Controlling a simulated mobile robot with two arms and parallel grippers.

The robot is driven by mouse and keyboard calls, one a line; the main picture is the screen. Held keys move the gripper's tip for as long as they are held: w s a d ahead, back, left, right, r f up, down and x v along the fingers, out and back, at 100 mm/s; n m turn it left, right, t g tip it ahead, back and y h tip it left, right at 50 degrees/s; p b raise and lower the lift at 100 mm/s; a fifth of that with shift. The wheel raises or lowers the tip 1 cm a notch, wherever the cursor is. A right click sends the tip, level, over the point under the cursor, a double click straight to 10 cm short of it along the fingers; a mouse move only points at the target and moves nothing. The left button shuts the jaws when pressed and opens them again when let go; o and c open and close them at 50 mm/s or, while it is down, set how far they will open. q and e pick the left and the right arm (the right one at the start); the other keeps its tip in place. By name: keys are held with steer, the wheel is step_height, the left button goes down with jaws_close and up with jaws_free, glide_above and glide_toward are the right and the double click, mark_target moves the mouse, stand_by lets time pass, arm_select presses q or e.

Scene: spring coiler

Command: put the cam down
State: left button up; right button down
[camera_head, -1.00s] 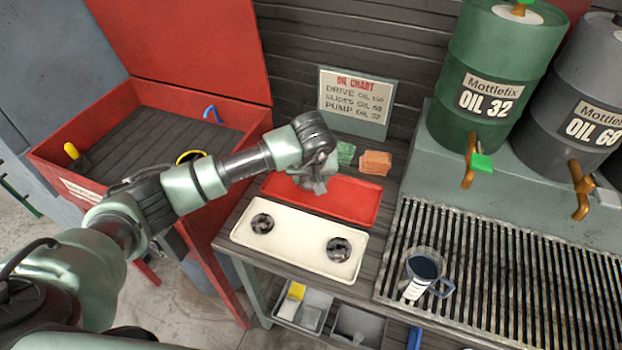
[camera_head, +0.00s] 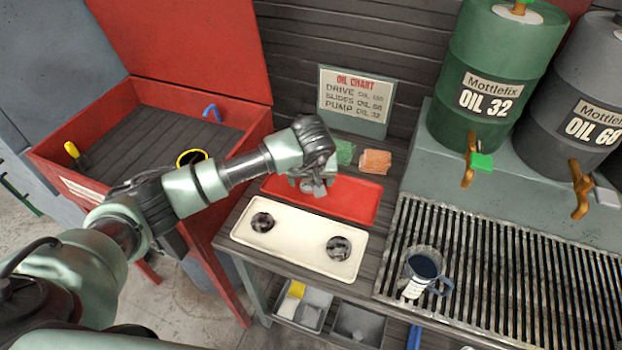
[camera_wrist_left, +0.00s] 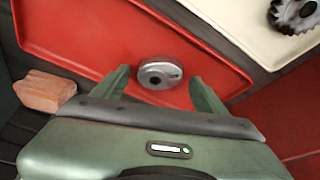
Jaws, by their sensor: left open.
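The cam is a small grey metal disc (camera_wrist_left: 160,73) with a dark hole near its rim. In the left wrist view it sits over the red tray (camera_wrist_left: 85,30), between my green fingers. My left gripper (camera_wrist_left: 159,76) is open, with a finger on each side of the cam and a visible gap to each. In the head view my left gripper (camera_head: 308,184) is low over the red tray (camera_head: 354,199), with grey metal showing at its tips. My right gripper is not in view.
A cream tray (camera_head: 298,246) with two dark toothed gears lies in front of the red tray. Green and orange blocks (camera_head: 375,161) lie behind it. A jug (camera_head: 422,272) stands on the grating at right. A red chest (camera_head: 60,170) stands at left.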

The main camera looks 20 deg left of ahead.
arm_select(q)
steer(key=b+v, duration=0.1)
steer(key=v, duration=1)
steer(key=shift+r, duration=0.35)
steer(key=shift+s+d, duration=0.1)
steer(key=shift+s, duration=0.05)
